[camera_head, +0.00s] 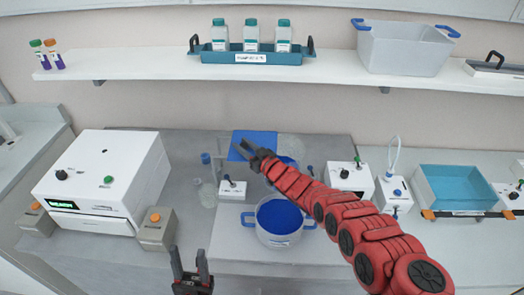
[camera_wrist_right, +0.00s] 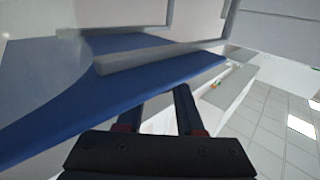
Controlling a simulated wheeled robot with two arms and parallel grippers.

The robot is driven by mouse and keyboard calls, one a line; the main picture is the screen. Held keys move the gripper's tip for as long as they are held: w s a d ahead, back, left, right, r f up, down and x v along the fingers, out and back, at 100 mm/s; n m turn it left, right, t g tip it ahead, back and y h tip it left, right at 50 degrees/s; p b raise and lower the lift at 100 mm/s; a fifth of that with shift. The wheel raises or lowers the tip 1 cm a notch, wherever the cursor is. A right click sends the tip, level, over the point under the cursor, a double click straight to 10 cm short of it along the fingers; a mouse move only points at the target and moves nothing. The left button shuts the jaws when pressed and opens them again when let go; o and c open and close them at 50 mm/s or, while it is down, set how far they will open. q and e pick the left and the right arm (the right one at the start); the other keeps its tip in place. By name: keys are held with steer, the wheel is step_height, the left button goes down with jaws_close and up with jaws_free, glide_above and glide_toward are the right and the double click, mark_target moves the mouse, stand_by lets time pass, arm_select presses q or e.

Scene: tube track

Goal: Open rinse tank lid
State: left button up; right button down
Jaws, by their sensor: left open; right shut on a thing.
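A flat blue panel (camera_head: 262,138), which looks like the lid, shows at the middle of the work surface in the head view. It fills much of the right wrist view (camera_wrist_right: 110,85) as a wide blue sheet. My right gripper (camera_head: 241,147) is at the panel's near left side, shut on it; the fingers (camera_wrist_right: 158,100) reach its edge in the wrist view. The exact grip point is hard to see. A round tank with blue inside (camera_head: 281,240) stands below my right arm. My left gripper (camera_head: 191,266) is open and empty at the bottom of the head view.
A white machine (camera_head: 100,170) stands at the left. Small white control boxes (camera_head: 232,190) (camera_head: 350,178) stand near the middle. A teal tray (camera_head: 458,186) is at the right. A shelf above holds a bottle rack (camera_head: 250,57) and a clear bin (camera_head: 402,48). My right arm covers part of the bench.

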mark_target(232, 152)
steer(key=a+b, duration=0.1)
steer(key=a, duration=0.3)
steer(key=shift+f+b, duration=0.15)
steer(key=shift+b, duration=0.15)
steer(key=shift+a, duration=0.4)
steer(key=c, duration=0.5)
jaws_free()
steer(key=shift+c, duration=0.2)
steer(key=shift+d, duration=0.2)
